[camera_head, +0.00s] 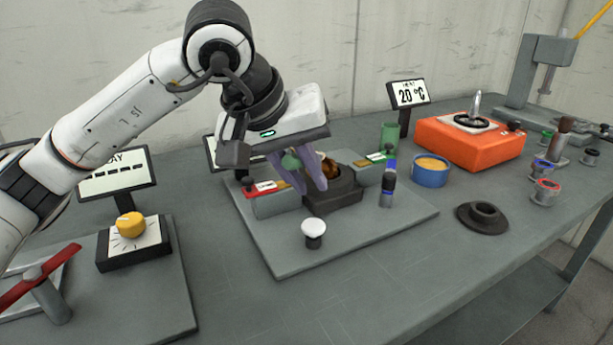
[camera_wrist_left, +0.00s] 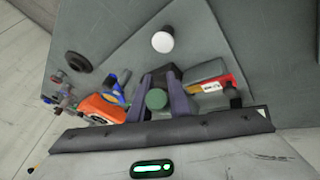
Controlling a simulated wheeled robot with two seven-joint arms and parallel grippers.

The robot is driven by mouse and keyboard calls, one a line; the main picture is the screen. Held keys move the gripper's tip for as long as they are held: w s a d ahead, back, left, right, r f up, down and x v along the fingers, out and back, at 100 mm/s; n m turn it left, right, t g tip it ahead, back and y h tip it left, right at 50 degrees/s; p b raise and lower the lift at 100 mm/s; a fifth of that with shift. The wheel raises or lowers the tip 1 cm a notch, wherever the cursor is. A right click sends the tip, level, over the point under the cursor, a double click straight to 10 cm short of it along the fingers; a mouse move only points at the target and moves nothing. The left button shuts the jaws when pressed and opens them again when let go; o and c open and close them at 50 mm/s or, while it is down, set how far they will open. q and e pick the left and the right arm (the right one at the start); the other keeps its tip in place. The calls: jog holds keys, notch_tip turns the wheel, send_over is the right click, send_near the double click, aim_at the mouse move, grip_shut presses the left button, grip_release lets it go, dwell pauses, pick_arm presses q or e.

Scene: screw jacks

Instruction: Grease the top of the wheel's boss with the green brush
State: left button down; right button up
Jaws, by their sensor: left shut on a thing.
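My left gripper (camera_head: 307,172), with purple fingers, is shut on a green-topped thing (camera_head: 291,161), likely the green brush; its rounded green end also shows between the fingers in the left wrist view (camera_wrist_left: 156,98). Its lower part is hidden by the fingers. The gripper is over the grey fixture plate, in front of a dark block (camera_head: 336,196) with a brass-coloured part (camera_head: 330,167); whether they touch, I cannot tell. A black round piece with a raised, hollow centre (camera_head: 483,217) lies flat on the bench at right; I cannot tell whether it is the wheel. My right gripper is out of view.
A blue tin of yellowish paste (camera_head: 431,170), a green cup (camera_head: 389,138) and a blue-capped dark bottle (camera_head: 387,187) stand to the right. A white-topped knob (camera_head: 314,233) stands at the plate's front. An orange heater (camera_head: 470,143) is behind.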

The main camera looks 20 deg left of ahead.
pick_arm(q)
jog(key=shift+w+a+r+p, duration=0.5)
jog(key=shift+w+r+p, duration=0.2)
jog(key=shift+w+r, duration=0.15)
jog(key=shift+w+a+r+p, duration=0.45)
jog(key=shift+w+r+p, duration=0.25)
jog(key=shift+r, duration=0.15)
jog(key=shift+s+a+r, duration=0.2)
jog(key=shift+s, duration=0.15)
jog(key=s, duration=0.1)
jog(key=s+a+r, duration=0.1)
jog(key=s+r, duration=0.1)
jog(key=s, duration=0.1)
jog(key=shift+a+r, duration=0.25)
jog(key=shift+a, duration=0.1)
